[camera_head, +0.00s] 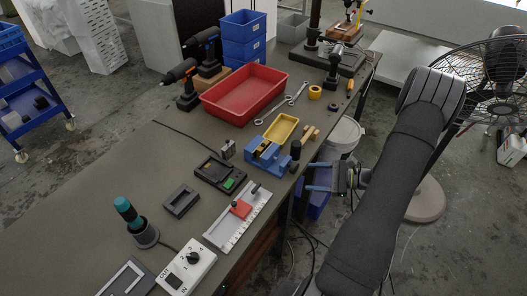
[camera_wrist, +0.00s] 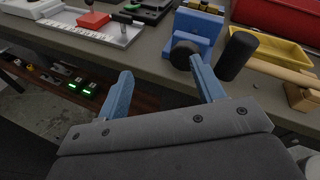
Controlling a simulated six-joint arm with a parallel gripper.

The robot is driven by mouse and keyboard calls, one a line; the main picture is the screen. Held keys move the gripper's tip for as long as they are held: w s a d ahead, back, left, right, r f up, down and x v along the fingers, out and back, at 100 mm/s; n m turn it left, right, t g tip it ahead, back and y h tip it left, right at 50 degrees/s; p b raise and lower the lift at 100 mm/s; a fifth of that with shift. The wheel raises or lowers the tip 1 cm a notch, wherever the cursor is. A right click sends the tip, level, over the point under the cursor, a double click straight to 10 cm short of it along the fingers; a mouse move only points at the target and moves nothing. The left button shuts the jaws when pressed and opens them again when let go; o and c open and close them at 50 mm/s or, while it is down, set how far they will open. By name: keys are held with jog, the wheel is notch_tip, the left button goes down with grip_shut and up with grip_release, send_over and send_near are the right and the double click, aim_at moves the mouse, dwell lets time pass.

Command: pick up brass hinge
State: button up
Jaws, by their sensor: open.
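I cannot pick out the brass hinge for certain in either view. A small brass-yellow piece (camera_head: 264,149) shows at the jaws of the blue vise (camera_head: 254,159), too small to tell what it is. The vise also shows at the top of the wrist view (camera_wrist: 203,24). My gripper (camera_head: 312,177) is open and empty, off the table's front edge, to the right of the vise in the head view. In the wrist view my two blue fingers (camera_wrist: 160,72) stand wide apart, pointing at the table edge and the vise.
A black-headed mallet (camera_wrist: 238,54) and a yellow tray (camera_head: 280,128) lie near the vise. A red bin (camera_head: 244,112), a screwdriver in a holder (camera_head: 146,236) and a slide scale with a red block (camera_head: 232,226) share the table. A fan (camera_head: 490,85) stands right.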

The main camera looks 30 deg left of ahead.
jog(key=o, duration=0.3)
